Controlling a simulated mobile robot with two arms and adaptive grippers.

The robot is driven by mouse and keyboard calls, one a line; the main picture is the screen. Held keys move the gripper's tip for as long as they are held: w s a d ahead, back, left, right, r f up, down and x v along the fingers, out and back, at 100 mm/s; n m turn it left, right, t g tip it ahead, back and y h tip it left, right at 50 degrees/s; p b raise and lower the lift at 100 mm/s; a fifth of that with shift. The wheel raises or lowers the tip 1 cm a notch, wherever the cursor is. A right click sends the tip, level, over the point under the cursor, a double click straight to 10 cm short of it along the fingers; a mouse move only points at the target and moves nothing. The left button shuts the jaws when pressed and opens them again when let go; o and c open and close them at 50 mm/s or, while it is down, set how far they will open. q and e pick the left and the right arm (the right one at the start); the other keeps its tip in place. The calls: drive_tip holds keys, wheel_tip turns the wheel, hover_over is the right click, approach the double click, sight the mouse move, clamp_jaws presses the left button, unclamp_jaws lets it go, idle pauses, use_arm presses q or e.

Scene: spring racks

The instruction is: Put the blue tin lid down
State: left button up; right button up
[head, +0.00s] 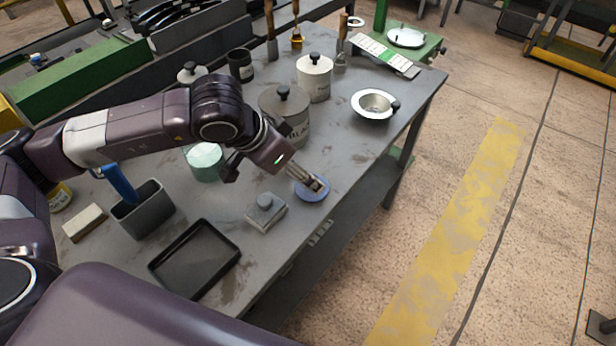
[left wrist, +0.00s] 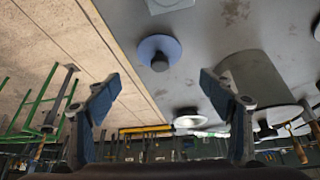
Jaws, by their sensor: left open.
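The blue tin lid (head: 313,197) lies flat on the grey workbench near its front right edge. In the left wrist view the lid (left wrist: 147,45) shows as a blue disc with a dark knob. My left gripper (head: 315,184) is just over the lid in the head view and hides part of it. In the left wrist view its fingers (left wrist: 158,86) are spread wide with nothing between them, and the lid shows beyond the tips, apart from them. My right gripper is not in view.
A small grey block with a knob (head: 267,212) sits just left of the lid. A black tray (head: 172,285) and a grey bin (head: 143,219) are further left. A large canister (head: 292,122) and a metal bowl (head: 374,119) stand behind. The bench's front edge is close to the lid.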

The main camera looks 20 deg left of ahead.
use_arm(q)
drive_tip(key=shift+v, duration=2.2)
